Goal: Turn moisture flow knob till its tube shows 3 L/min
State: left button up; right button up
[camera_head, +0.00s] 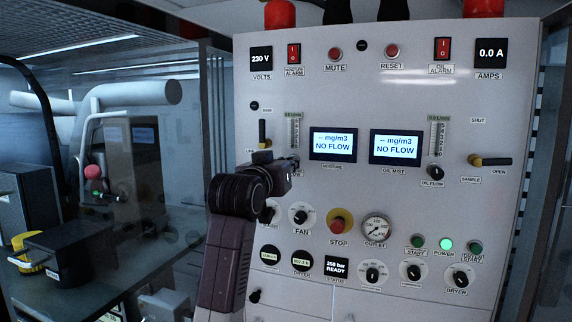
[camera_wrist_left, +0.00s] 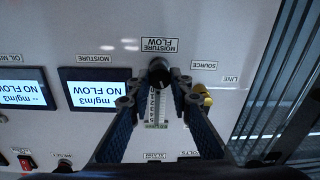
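The moisture flow knob (camera_wrist_left: 159,72) is a small dark round knob under the moisture flow tube (camera_head: 294,130) on the white panel. In the head view my left arm's end mostly hides the knob. My left gripper (camera_wrist_left: 160,80) reaches the panel, one fingertip on each side of the knob, with narrow gaps seeming to show. I cannot tell whether either finger touches it. The clear scaled tube shows between the fingers in the left wrist view (camera_wrist_left: 156,105); its float and reading are too small to make out. The moisture display (camera_head: 333,144) reads NO FLOW. My right gripper is not in view.
The oil flow tube (camera_head: 438,137) and oil flow knob (camera_head: 435,172) are to the right. A yellow-and-black source valve handle (camera_head: 264,133) stands close to the left, near one finger in the wrist view. The red stop button (camera_head: 340,222) and several knobs are below.

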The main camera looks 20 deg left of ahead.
pick_arm(q)
grip_shut()
jog(key=shift+n, duration=0.4)
jog(key=shift+a+n, duration=0.15)
jog(key=shift+n, duration=6.15)
jog(key=shift+f, duration=0.1)
